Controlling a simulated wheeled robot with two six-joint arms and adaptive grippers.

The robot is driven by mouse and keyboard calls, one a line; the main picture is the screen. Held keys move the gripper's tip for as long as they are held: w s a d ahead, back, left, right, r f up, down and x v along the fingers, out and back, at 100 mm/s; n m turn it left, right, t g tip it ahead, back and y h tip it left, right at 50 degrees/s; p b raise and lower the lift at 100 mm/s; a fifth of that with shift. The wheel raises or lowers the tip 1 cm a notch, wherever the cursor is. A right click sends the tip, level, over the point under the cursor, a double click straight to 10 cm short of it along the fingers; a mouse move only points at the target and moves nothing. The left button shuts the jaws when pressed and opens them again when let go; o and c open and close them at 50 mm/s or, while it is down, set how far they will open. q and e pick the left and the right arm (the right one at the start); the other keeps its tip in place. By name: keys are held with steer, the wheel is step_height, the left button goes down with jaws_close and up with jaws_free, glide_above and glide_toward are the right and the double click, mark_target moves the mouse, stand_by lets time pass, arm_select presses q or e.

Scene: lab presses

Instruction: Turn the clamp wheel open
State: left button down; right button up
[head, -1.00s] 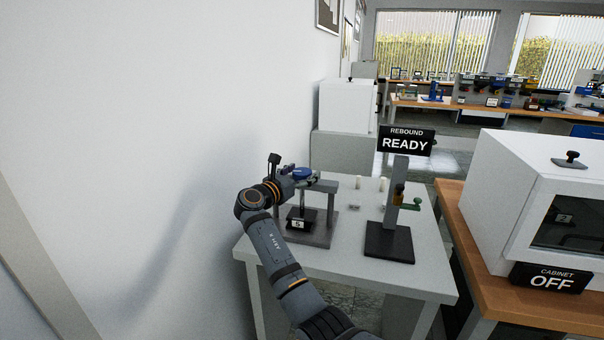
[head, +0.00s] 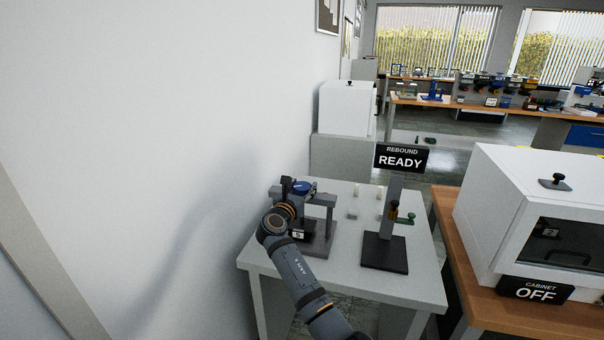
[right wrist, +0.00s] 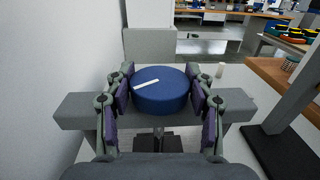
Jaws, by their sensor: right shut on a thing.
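The clamp wheel is a round blue knob with a white stripe on top, in the middle of the right wrist view (right wrist: 160,92). It sits over the grey crossbar (right wrist: 75,106) of the clamp frame. In the head view the blue wheel (head: 305,187) shows small, partly behind my right gripper (head: 296,189). In the right wrist view my right gripper (right wrist: 161,98) has one finger on each side of the wheel, shut on its rim. The white stripe points to the upper right. A dark block with a label "5" (head: 297,233) shows low in the frame. My left gripper is out of view.
The clamp stands on a grey table (head: 345,274) beside a white wall. A rebound stand (head: 385,253) with a "READY" sign (head: 402,159) is to its right. Further right a white cabinet (head: 490,195) stands on a wooden bench.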

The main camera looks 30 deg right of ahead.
steer(key=n+t+y+p, duration=0.2)
steer(key=p, duration=0.1)
steer(key=n+t+y+p, duration=0.1)
steer(key=y+p, duration=0.1)
steer(key=n+t+y+p, duration=0.2)
steer(key=p, duration=0.1)
steer(key=shift+d+r+n+t+y+p, duration=0.1)
steer(key=shift+r+n+t+y+p, duration=0.2)
steer(key=shift+y, duration=0.1)
steer(key=shift+n+y+p, duration=0.3)
steer(key=shift+n+y, duration=0.1)
steer(key=shift+y, duration=0.1)
steer(key=shift+f+n+t+y, duration=0.15)
steer(key=shift+n+t+y, duration=0.5)
steer(key=shift+y, duration=0.45)
steer(key=shift+n+t+y, duration=0.25)
steer(key=shift+n+y, duration=0.7)
steer(key=shift+y, duration=0.45)
steer(key=o, duration=1.2)
steer(key=shift+f, duration=0.1)
